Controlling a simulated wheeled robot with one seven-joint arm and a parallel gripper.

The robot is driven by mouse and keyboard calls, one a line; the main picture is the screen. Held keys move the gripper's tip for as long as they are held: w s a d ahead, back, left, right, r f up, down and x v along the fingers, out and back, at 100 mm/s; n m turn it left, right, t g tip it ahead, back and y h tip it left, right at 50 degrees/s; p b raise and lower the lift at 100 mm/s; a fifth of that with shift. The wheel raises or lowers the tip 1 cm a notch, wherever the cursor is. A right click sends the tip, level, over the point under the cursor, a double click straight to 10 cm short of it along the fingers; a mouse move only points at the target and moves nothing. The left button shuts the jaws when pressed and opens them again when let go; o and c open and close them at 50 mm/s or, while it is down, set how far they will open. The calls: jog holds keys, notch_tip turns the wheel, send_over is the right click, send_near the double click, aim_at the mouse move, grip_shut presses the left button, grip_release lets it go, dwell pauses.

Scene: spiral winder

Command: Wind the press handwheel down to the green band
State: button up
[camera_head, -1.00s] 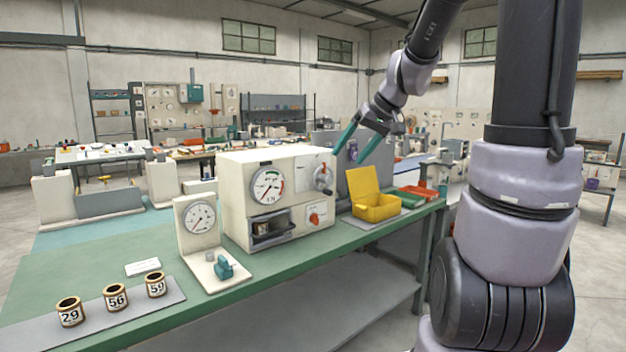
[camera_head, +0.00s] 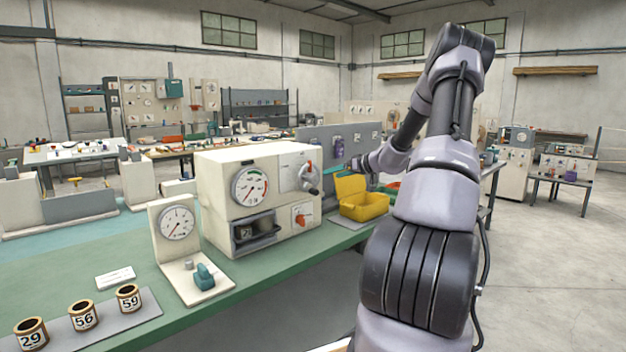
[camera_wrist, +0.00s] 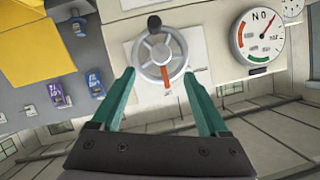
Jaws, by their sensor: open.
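The press (camera_head: 225,170) is a cream box on the green bench. Its grey spoked handwheel (camera_head: 309,178) is on the upper right of its front, with a dark knob and an orange-red pointer in the wrist view (camera_wrist: 160,55). The press dial (camera_head: 249,187) has green at its top and red at its right; its needle points lower left, away from the green. It shows inverted in the wrist view (camera_wrist: 257,37). My gripper (camera_wrist: 158,73) is open and empty, its teal fingers pointing towards the wheel, one to each side of its lower part; I cannot tell whether they touch.
A yellow open box (camera_head: 363,203) stands just right of the press. A smaller gauge stand (camera_head: 178,235) and several numbered cups, one marked 56 (camera_head: 83,315), are at the left on the bench. My arm covers the bench's right side. Open floor lies at the right.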

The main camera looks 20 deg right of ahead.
aim_at(316, 178)
jog(key=x, duration=0.9)
jog(key=shift+w+a, duration=0.15)
grip_shut()
